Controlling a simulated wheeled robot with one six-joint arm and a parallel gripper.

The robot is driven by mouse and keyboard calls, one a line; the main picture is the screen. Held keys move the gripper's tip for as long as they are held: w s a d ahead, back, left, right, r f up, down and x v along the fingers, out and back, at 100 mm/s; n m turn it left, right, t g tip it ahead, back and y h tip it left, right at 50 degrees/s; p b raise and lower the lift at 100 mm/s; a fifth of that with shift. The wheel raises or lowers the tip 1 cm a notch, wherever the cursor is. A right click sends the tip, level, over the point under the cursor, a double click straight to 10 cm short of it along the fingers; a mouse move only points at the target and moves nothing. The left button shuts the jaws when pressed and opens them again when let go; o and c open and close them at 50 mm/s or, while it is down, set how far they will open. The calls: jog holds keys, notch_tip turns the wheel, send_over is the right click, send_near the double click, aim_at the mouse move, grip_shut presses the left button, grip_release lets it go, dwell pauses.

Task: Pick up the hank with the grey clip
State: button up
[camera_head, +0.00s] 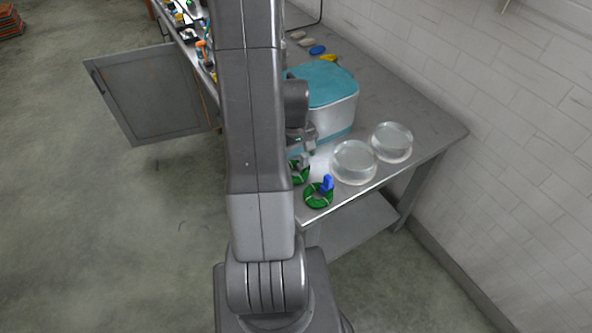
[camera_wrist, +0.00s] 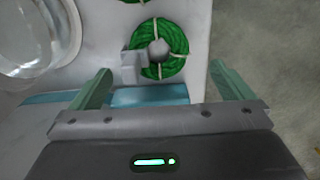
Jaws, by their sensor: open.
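The hank with the grey clip is a green ring (camera_wrist: 174,66) lying on the table in the wrist view, just beyond my fingertips. In the head view this hank (camera_head: 299,177) is partly hidden by my arm and gripper. My gripper (camera_wrist: 160,78) is open and empty, its two fingers spread wider than the hank. In the head view my gripper (camera_head: 303,150) is above the hank, partly hidden. Another green hank (camera_head: 314,201) with a blue clip (camera_head: 327,183) lies nearer the table's front edge.
Two clear round dishes (camera_head: 354,163) (camera_head: 392,142) stand right of the hanks. A teal-lidded white box (camera_head: 330,85) stands behind. Small coloured items (camera_head: 318,50) lie farther back. The table edge is close to the hanks; an open cabinet door (camera_head: 150,95) is at left.

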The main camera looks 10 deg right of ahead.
aim_at(295, 169)
jog(key=shift+s+d+f+p, duration=0.1)
jog(key=shift+f+p, duration=0.15)
jog(key=shift+f, duration=1)
jog(key=shift+d+f+p, duration=0.1)
jog(key=shift+f+p, duration=0.15)
jog(key=shift+f, duration=1)
jog(key=c, duration=1)
jog(key=shift+r, duration=0.2)
